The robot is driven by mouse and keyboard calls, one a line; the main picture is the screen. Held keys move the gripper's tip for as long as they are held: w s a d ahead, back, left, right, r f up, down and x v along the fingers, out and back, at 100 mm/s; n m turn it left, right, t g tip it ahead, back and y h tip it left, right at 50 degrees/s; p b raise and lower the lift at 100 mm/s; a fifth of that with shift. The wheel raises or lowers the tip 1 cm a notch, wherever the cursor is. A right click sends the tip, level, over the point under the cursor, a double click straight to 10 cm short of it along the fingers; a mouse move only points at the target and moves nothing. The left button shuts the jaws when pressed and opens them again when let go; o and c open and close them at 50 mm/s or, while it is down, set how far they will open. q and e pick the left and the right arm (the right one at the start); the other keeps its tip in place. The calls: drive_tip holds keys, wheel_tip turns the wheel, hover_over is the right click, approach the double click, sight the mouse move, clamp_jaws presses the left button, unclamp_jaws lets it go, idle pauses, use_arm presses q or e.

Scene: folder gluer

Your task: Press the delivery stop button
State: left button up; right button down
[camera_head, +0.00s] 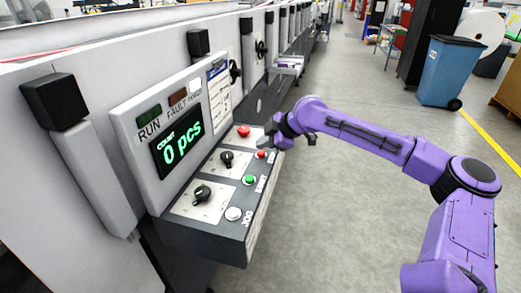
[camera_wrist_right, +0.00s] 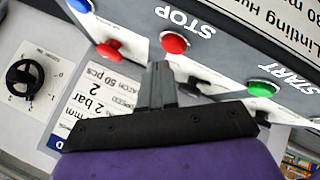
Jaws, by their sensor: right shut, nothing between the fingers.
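The sloped control panel (camera_head: 222,228) carries several buttons. A small red button (camera_head: 261,154) sits on its right edge; in the right wrist view the red button (camera_wrist_right: 174,43) is labelled STOP. A red mushroom button (camera_head: 243,131) is farther back, and it also shows in the right wrist view (camera_wrist_right: 108,48). A green button (camera_head: 249,180) labelled START is nearer. My right gripper (camera_head: 266,141) is shut and empty, just over the panel beside the STOP button. In the right wrist view its fingertips (camera_wrist_right: 160,72) appear close to that button; I cannot tell whether they touch. My left gripper is not in view.
A white button (camera_head: 233,213) labelled JOG and two black knobs (camera_head: 227,159) (camera_head: 201,193) share the panel. A blue bin (camera_head: 448,72) stands at the back right. The floor right of the panel is clear.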

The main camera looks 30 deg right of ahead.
sight(263, 154)
wheel_tip(263, 154, up, 5)
drive_tip(key=p, duration=0.5)
drive_tip(key=shift+r, duration=0.15)
idle(0.6)
